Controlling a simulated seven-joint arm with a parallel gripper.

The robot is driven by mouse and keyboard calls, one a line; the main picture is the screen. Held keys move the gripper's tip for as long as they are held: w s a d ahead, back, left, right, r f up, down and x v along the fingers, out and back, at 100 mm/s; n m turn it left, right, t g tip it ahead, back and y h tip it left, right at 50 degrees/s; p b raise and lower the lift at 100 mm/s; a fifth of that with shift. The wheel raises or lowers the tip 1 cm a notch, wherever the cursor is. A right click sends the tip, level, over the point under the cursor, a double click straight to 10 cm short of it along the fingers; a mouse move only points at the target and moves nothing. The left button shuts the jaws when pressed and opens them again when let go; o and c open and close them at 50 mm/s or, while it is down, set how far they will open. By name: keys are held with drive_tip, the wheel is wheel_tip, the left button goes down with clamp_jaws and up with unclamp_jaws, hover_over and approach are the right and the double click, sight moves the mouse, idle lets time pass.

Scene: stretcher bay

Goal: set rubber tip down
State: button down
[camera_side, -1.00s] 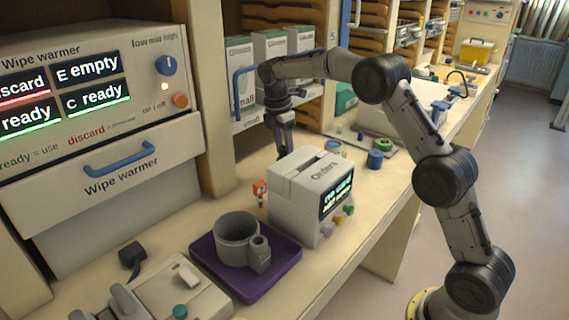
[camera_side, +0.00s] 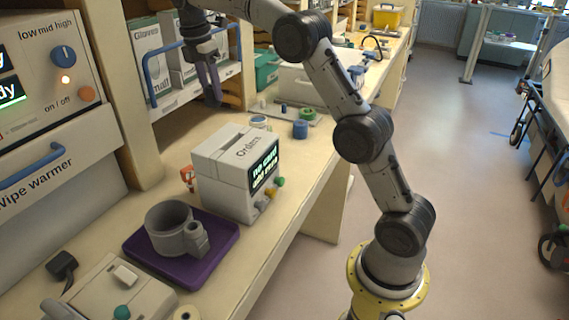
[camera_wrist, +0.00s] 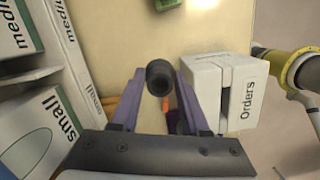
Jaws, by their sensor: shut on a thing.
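The rubber tip (camera_wrist: 160,77) is a short dark cylinder with a hole in its end, seen in the wrist view. My gripper (camera_wrist: 159,86) has its two purple fingers on either side of it and is shut on it. In the side view my gripper (camera_side: 213,102) hangs in front of the glove boxes, above the counter and behind the Orders box.
The grey Orders box (camera_side: 225,182) stands close by on the counter (camera_side: 163,188). A purple tray (camera_side: 222,252) holds a grey cup (camera_side: 168,230). An orange item (camera_side: 187,178) is beside the Orders box. Glove boxes (camera_side: 150,65) stand behind a blue rail.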

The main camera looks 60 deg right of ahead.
drive_tip(key=s+d+m, duration=0.2)
drive_tip(key=s, duration=2.5)
drive_tip(key=w+d+f, duration=0.2)
drive_tip(key=w+f, duration=0.1)
drive_tip(key=f, duration=0.2)
drive_tip(key=w+d+f, duration=0.2)
drive_tip(key=w+f, duration=0.2)
drive_tip(key=f, duration=0.1)
drive_tip(key=w+d+f, duration=0.2)
drive_tip(key=w+f, duration=0.1)
drive_tip(key=f, duration=0.2)
drive_tip(key=shift+w+d+f, duration=0.1)
drive_tip(key=shift+w+d, duration=0.2)
drive_tip(key=shift+w+d+f, duration=0.1)
drive_tip(key=shift+w+f, duration=0.05)
drive_tip(key=shift+f, duration=0.85)
drive_tip(key=shift+w+d+f, duration=0.1)
drive_tip(key=shift+w+f, duration=0.05)
drive_tip(key=shift+f, duration=0.8)
drive_tip(key=shift+c, duration=2)
unclamp_jaws()
drive_tip(key=shift+f, duration=0.1)
